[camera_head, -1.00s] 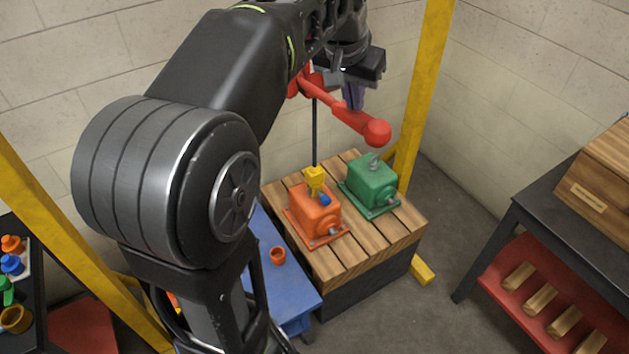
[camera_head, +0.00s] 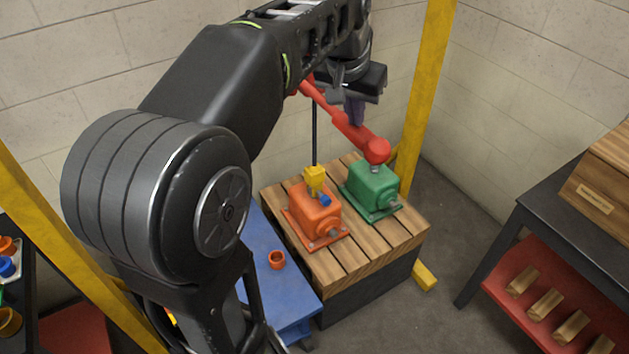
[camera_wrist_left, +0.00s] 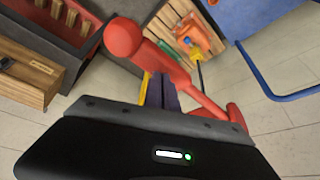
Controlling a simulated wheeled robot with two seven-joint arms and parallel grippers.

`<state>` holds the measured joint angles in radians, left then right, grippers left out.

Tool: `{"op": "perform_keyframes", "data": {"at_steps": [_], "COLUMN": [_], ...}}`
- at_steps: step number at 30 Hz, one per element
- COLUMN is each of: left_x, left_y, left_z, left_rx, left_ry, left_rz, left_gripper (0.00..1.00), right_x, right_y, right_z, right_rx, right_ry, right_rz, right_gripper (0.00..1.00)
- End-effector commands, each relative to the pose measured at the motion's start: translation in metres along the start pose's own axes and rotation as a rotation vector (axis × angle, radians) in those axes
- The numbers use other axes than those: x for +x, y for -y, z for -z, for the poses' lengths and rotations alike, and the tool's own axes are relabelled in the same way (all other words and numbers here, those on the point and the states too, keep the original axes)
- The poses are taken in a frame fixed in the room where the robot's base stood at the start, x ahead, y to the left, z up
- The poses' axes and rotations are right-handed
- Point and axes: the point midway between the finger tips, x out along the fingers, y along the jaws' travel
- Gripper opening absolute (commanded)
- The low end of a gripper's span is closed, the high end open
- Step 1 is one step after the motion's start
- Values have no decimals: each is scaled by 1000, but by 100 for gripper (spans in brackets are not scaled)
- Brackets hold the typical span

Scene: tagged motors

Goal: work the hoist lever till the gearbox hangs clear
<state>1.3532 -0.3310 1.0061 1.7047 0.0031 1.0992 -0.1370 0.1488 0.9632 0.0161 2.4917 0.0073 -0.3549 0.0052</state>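The red hoist lever (camera_head: 340,120) slopes down to the right and ends in a red ball (camera_head: 376,150) just above the green gearbox (camera_head: 374,184). The lever also shows in the left wrist view (camera_wrist_left: 185,78). My left gripper (camera_head: 355,112) points down beside the lever near the ball. Its purple fingers (camera_wrist_left: 164,92) look close together with nothing seen between them; whether they touch the lever is unclear. A yellow hook (camera_head: 314,178) on a dark line meets the top of the orange gearbox (camera_head: 314,210), which appears to rest on the wooden pallet (camera_head: 345,263). My right gripper is not seen.
Yellow posts (camera_head: 425,90) rise on both sides. A dark bench with a red shelf (camera_head: 530,265) stands right.

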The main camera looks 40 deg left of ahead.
Motion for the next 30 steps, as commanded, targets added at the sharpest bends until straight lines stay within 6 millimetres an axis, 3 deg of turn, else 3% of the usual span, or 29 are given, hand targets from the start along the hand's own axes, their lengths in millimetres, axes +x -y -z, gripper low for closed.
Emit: {"op": "perform_keyframes", "data": {"at_steps": [21,30], "left_x": [49,53], "left_y": [0,0], "left_z": [-21,-23], "left_rx": [0,0], "left_ry": [6,8], "left_rz": [-5,-4], "left_gripper": [0,0], "right_x": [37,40], "right_y": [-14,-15], "right_z": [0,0], "right_rx": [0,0], "right_ry": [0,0], "right_rz": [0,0], "right_gripper": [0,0]}}
